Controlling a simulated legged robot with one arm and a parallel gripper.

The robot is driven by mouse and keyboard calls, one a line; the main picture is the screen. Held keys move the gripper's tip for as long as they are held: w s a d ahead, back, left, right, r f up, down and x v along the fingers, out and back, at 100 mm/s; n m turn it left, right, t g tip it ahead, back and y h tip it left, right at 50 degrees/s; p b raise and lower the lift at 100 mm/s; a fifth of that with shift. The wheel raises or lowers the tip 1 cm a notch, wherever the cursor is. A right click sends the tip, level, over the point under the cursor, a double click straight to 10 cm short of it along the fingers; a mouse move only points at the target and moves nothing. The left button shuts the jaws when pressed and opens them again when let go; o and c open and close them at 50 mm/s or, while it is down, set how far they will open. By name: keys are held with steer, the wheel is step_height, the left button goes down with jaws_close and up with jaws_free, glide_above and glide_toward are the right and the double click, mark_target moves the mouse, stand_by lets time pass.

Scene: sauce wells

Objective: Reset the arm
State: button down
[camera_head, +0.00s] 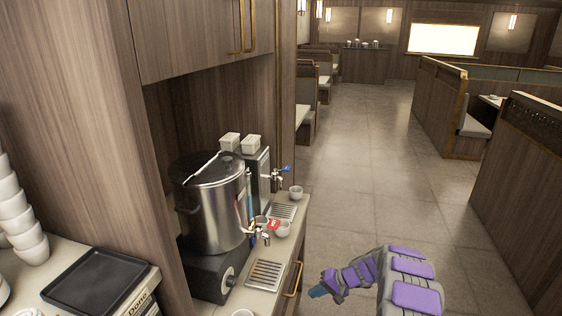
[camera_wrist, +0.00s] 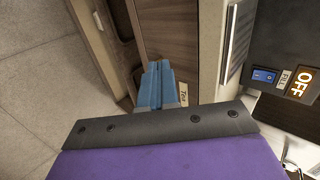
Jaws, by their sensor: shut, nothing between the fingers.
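My gripper (camera_head: 318,291) is at the end of my purple and grey arm, low in the head view, to the right of the counter front and apart from it. In the wrist view its blue fingers (camera_wrist: 156,86) lie together, shut and empty. Behind them are a wood cabinet front and a small label reading "Tea" (camera_wrist: 183,94).
A steel urn (camera_head: 212,205) on a black base stands on the counter (camera_head: 207,308). Small white cups (camera_head: 283,228), drip trays (camera_head: 265,275) and a black tray (camera_head: 96,280) are nearby. The tiled aisle (camera_head: 370,160) is clear, with booths (camera_head: 535,165) on the right.

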steer(key=s+a+r+n+g+h, duration=0.1)
steer(key=s+a+r+g+h, duration=0.15)
steer(key=s+r, duration=0.9)
steer(key=s+a+r+n+g+h, duration=0.15)
steer(key=s+a+r, duration=0.25)
steer(key=s+r, duration=0.7)
steer(key=s+d+r+h, duration=0.1)
steer(key=s+d+r, duration=0.1)
steer(key=s, duration=0.7)
steer(key=s+d+r+h, duration=0.2)
steer(key=s, duration=0.7)
steer(key=s+d+r+h, duration=0.2)
steer(key=s+d, duration=0.1)
steer(key=s, duration=0.6)
steer(key=shift+s, duration=0.35)
